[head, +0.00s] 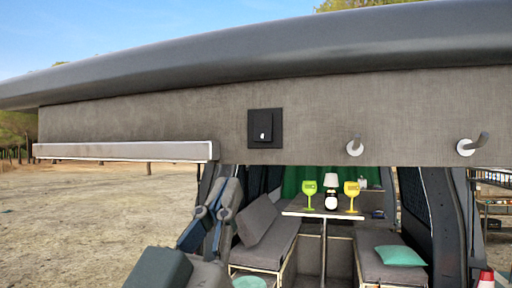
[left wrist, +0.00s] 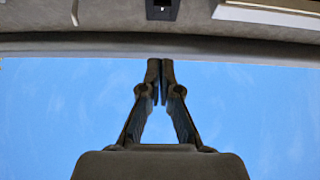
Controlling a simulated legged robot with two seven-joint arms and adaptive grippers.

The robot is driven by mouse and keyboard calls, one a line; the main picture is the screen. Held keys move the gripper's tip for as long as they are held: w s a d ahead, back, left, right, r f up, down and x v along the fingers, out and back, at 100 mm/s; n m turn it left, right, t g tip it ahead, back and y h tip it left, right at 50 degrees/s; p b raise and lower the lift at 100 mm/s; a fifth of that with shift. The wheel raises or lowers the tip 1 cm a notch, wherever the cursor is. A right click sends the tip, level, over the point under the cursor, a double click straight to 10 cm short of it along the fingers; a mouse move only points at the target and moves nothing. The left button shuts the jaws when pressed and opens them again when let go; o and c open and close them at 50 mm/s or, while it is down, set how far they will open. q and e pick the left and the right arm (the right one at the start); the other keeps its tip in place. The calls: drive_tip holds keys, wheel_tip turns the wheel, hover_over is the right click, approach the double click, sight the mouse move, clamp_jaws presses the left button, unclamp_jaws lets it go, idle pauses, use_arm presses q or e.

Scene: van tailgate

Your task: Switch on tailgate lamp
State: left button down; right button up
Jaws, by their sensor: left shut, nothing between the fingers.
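The tailgate lamp (head: 125,151) is a long pale bar along the lower left edge of the raised tailgate's grey inner panel. It looks unlit. Its black square switch (head: 264,128) with a small white mark sits on the panel right of the lamp. In the left wrist view the switch (left wrist: 162,9) is cut off by the top edge, and part of the lamp (left wrist: 270,12) shows to its right. My left gripper (left wrist: 160,70) is shut and empty, its fingertips pointing up in that picture, apart from the switch.
Two hooks (head: 354,146) (head: 467,145) stick out of the panel right of the switch. Below is the van's interior with benches, cushions and a table (head: 322,213) bearing two yellow-green glasses and a small lamp.

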sight(263, 134)
use_arm(q)
drive_tip(key=p+x, duration=0.2)
drive_tip(key=x, duration=0.2)
drive_tip(key=f+p+x, duration=0.1)
drive_tip(key=p+x, duration=0.1)
drive_tip(key=x, duration=0.2)
drive_tip(key=w+p+x, duration=0.1)
drive_tip(key=p+x, duration=0.2)
drive_tip(key=x, duration=0.1)
drive_tip(key=shift+w+d+f, duration=0.1)
drive_tip(key=shift+f, duration=0.05)
drive_tip(key=shift+w+d+f, duration=0.2)
drive_tip(key=shift+w, duration=0.45)
drive_tip(key=shift+s, duration=0.1)
